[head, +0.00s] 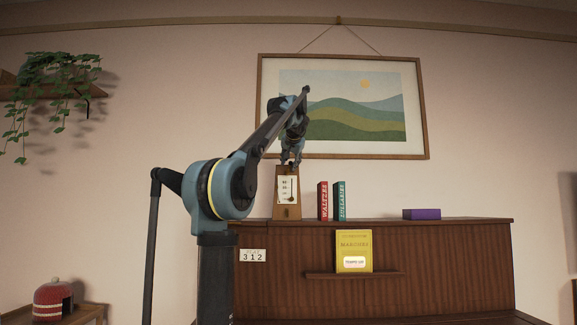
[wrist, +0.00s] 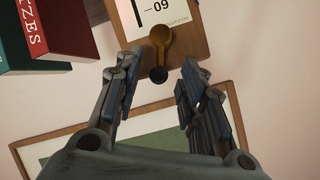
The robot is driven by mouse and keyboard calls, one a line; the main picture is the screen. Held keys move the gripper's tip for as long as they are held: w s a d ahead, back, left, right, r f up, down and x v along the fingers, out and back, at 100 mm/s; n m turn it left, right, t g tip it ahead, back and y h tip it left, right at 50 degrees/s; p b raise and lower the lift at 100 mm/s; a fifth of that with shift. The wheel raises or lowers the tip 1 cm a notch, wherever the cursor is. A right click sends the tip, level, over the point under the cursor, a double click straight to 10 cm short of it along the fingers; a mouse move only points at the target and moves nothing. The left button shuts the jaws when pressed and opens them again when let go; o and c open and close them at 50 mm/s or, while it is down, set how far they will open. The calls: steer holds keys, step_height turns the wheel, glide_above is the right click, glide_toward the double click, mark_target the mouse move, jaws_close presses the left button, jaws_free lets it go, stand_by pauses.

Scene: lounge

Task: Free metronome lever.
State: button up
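The metronome (head: 287,212) is a wooden case with a white scale face, standing on the piano top left of the books. My gripper (head: 291,160) is just above the metronome, pointing down. In the wrist view, its fingers (wrist: 160,66) are apart, one on each side of the knob, with visible gaps. Whether the lever is caught is not clear.
A red book (head: 323,201) and a teal book (head: 339,201) stand close beside the metronome. A purple box-like object (head: 421,214) lies further right on the piano (head: 450,255). A yellow book (head: 353,245) rests on the music ledge. A framed picture (head: 428,130) hangs behind.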

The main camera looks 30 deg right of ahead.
steer(key=v, duration=1.1)
steer(key=shift+s+a+r, duration=0.2)
steer(key=shift+s+a, duration=0.05)
steer(key=w+a+f+n+g+y, duration=0.1)
steer(key=a+f+n+g+y, duration=0.2)
steer(key=a+f, duration=1.2)
steer(key=w+a+f+n+y, duration=0.1)
steer(key=a+f+n+y, duration=0.25)
steer(key=a+f, duration=1.15)
steer(key=s+a+f+n+g, duration=0.1)
steer(key=s+a+f, duration=0.15)
steer(key=f, duration=0.55)
steer(key=s+a+f+n+g, duration=0.1)
steer(key=s+a+f, duration=0.15)
steer(key=f, duration=0.55)
steer(key=s+a+f+n+g, duration=0.15)
steer(key=s+f, duration=0.25)
steer(key=f, duration=0.4)
steer(key=s+a+f, duration=0.1)
steer(key=s+f, duration=0.3)
steer(key=f, duration=0.3)
steer(key=s+a+f+n+g, duration=0.1)
steer(key=s+a+f, duration=0.1)
steer(key=s+f, duration=0.3)
steer(key=s+a+f+n+g, duration=0.1)
steer(key=s+f, duration=0.4)
steer(key=f, duration=0.6)
steer(key=shift+a, duration=0.4)
steer(key=shift+s+g+h, duration=0.1)
steer(key=shift+g+h, duration=0.15)
